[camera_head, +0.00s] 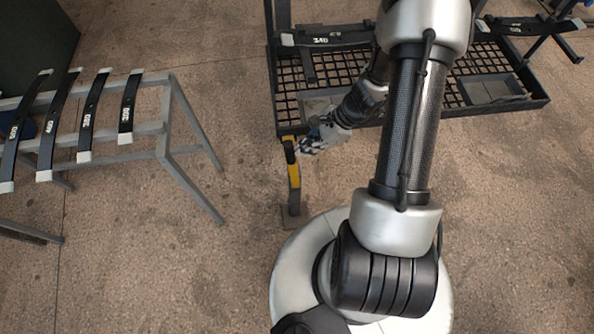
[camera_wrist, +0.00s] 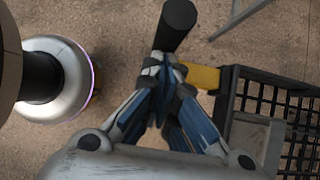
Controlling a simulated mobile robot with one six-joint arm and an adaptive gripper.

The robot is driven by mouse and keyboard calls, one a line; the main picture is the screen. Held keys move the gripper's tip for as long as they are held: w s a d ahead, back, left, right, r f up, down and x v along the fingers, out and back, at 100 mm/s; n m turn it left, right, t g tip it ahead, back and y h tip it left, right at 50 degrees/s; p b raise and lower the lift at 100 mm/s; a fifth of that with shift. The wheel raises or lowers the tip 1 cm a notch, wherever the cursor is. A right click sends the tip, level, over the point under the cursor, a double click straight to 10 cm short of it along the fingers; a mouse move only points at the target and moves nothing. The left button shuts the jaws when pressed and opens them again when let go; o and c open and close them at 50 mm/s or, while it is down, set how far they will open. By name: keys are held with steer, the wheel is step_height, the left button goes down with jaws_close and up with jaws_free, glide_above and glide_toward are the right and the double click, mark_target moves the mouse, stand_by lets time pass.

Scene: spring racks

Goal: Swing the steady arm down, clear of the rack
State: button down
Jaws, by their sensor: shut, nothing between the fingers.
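The steady arm (camera_head: 294,175) is a narrow yellow bar with dark parts, at the front left corner of the black mesh rack (camera_head: 281,123). In the wrist view its yellow part (camera_wrist: 204,77) shows just behind my fingers, next to the rack's edge (camera_wrist: 226,88). A black round-ended knob (camera_wrist: 175,25) stands beyond my fingertips. My gripper (camera_head: 300,149) is shut and empty, close beside the black knob in the head view. The fingertips also show together in the wrist view (camera_wrist: 163,66); I cannot tell whether they touch the knob.
A grey metal stand (camera_head: 170,128) with several black, white-tipped leaf springs (camera_head: 88,115) is on the left. Another spring (camera_head: 325,39) lies across the back of the mesh rack. The concrete floor between stand and rack is clear. My round base is at the front.

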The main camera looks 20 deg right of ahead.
mark_target(286, 151)
steer(key=shift+w+a+b, duration=0.25)
steer(key=shift+a, duration=0.7)
steer(key=shift+w+a+b, duration=0.3)
steer(key=shift+a, duration=0.6)
steer(key=shift+w+a+b, duration=0.25)
steer(key=shift+a, duration=0.7)
steer(key=shift+w+a, duration=1.3)
steer(key=shift+a, duration=3.25)
steer(key=shift+w+a, duration=1.3)
steer(key=shift+a, duration=3.2)
steer(key=s+d, duration=0.1)
steer(key=d, duration=0.5)
steer(key=shift+s, duration=0.35)
steer(key=shift+a, duration=0.1)
